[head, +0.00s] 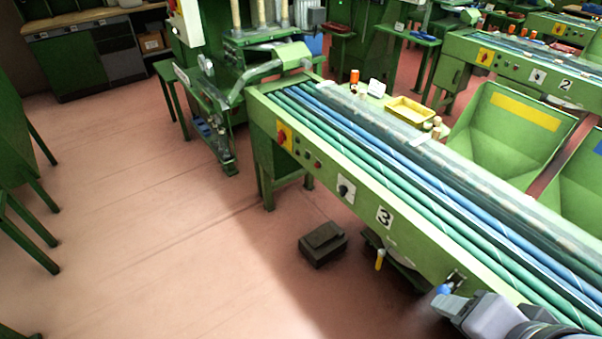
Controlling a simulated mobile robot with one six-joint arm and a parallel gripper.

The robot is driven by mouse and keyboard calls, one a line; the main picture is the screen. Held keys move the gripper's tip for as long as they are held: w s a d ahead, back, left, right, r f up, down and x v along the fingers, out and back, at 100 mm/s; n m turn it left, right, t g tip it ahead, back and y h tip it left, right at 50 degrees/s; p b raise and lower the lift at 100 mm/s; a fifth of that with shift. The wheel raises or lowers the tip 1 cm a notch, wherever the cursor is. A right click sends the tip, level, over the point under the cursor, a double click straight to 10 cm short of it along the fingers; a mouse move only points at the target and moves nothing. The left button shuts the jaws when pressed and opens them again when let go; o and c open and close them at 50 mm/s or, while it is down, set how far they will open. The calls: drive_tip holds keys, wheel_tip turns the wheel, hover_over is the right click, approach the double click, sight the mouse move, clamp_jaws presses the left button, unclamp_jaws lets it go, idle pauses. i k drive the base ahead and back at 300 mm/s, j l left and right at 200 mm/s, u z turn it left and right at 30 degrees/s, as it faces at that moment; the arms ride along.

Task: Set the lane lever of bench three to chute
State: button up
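Bench three (402,233) is the long green bench with a "3" plate (385,215) on its front, running from upper left to lower right. A small slotted plate (456,278) is on its front face near the lower right. A blue knob (443,290) shows just below it, apparently the lane lever's knob; its shaft and lane marking are not readable. My gripper (449,302) reaches in from the lower right, right at the blue knob. I cannot tell whether the fingers touch or enclose it.
The bench front also has a red-and-yellow switch (284,136), a black rotary knob (345,190) and a yellow handle (380,260) below. A dark box (323,244) stands on the floor. Green hoppers (512,125) stand behind.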

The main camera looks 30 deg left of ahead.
sight(445, 288)
drive_tip(key=u, duration=0.35)
drive_tip(key=z, duration=2.45)
drive_tip(key=j+u, duration=0.15)
drive_tip(key=u, duration=0.25)
drive_tip(key=j+u, duration=0.15)
drive_tip(key=u, duration=0.3)
drive_tip(key=j+u, duration=0.15)
drive_tip(key=u, duration=0.25)
drive_tip(key=j+u, duration=0.2)
drive_tip(key=u, duration=0.25)
